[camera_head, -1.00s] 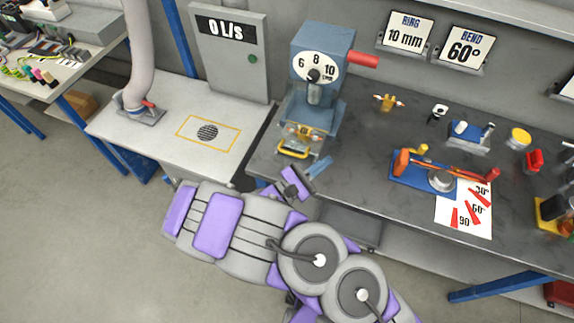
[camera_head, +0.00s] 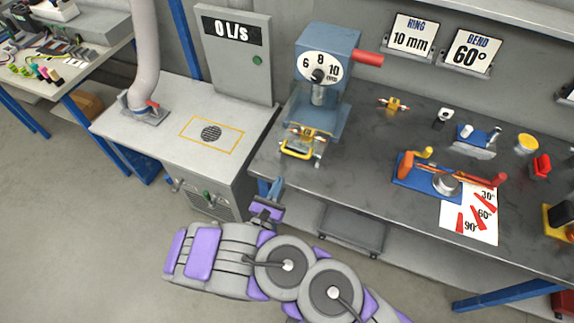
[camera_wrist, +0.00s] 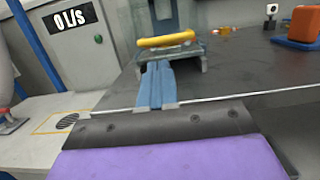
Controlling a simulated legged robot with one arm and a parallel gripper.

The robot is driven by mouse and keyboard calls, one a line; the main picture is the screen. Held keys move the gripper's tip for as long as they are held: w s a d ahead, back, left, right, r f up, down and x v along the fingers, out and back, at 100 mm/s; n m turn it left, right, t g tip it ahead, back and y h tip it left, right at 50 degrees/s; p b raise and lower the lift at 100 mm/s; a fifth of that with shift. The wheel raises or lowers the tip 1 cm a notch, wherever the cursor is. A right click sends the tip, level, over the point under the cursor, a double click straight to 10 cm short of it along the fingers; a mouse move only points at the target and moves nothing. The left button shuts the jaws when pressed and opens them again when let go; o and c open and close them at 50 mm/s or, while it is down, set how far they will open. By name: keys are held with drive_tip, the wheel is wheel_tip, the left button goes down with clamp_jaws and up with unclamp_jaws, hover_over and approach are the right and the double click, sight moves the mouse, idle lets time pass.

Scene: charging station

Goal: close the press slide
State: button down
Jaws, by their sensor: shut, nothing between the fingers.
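The blue press (camera_head: 322,75) stands at the left end of the dark bench, with a dial marked 6, 8 and 10 and a red lever. Its slide (camera_head: 302,143), with a yellow handle (camera_head: 297,152), sticks out at the front of the press base. In the wrist view the yellow handle (camera_wrist: 165,41) shows just beyond my fingertips. My gripper (camera_head: 277,183) is shut and empty, in front of the bench edge and below the handle in the head view. Its blue fingers (camera_wrist: 157,80) point toward the slide. I see no contact with the handle.
A white table (camera_head: 165,125) with a vent and a hose stands left of the bench. A bending tool (camera_head: 425,178) and an angle sheet (camera_head: 470,215) lie to the right. Small fittings (camera_head: 393,104) sit behind. The bench between press and bending tool is mostly clear.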

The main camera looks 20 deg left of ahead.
drive_tip(key=w, duration=0.2)
drive_tip(key=w+r+b, duration=0.1)
drive_tip(key=w, duration=0.2)
drive_tip(key=w+b, duration=0.1)
drive_tip(key=w, duration=0.2)
drive_tip(key=shift+d+r, duration=0.25)
drive_tip(key=shift+d, duration=0.05)
